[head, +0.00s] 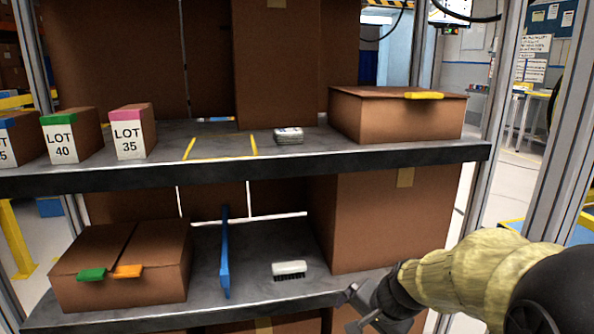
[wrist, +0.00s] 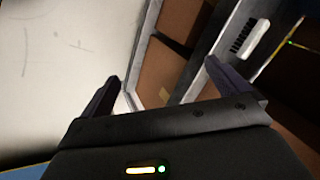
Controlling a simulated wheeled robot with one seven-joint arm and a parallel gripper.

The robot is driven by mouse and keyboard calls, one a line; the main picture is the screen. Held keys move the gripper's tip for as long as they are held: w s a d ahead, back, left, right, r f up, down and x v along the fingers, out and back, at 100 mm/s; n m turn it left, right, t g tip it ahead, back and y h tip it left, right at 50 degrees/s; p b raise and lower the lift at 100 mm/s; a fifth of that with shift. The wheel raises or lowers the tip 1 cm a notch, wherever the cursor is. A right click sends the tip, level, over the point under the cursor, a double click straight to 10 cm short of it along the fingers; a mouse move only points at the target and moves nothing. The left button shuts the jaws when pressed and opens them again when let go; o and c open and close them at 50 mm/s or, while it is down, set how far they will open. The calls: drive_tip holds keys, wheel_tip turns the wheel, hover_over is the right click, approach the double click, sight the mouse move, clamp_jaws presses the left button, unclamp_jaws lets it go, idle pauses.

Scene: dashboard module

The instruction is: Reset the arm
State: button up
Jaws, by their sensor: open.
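My arm (head: 470,275) reaches in from the lower right of the head view. My gripper (head: 356,308) is in front of the lower shelf's front edge, below and right of a white brush. In the wrist view my gripper (wrist: 161,72) shows two dark fingers spread apart with nothing between them. The white brush with dark bristles (head: 289,268) lies on the lower shelf, apart from the gripper. It also shows at the upper right of the wrist view (wrist: 250,38).
The lower shelf (head: 255,285) also holds a blue divider (head: 225,255), a closed box (head: 120,265) at left and a large box (head: 385,225) at right. The upper shelf (head: 240,165) carries LOT boxes, a small white item (head: 288,136) and a box (head: 395,115). A metal post (head: 572,130) stands at right.

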drive_tip(key=s+d+r+n+g+h+p, duration=0.2)
drive_tip(key=s+n+p, duration=0.6)
drive_tip(key=s, duration=0.4)
wheel_tip(320, 180, up, 36)
drive_tip(key=p, duration=3.5)
drive_tip(key=shift+w+a+r+p, duration=0.15)
drive_tip(key=shift+w+p, duration=0.2)
drive_tip(key=shift+c, duration=0.4)
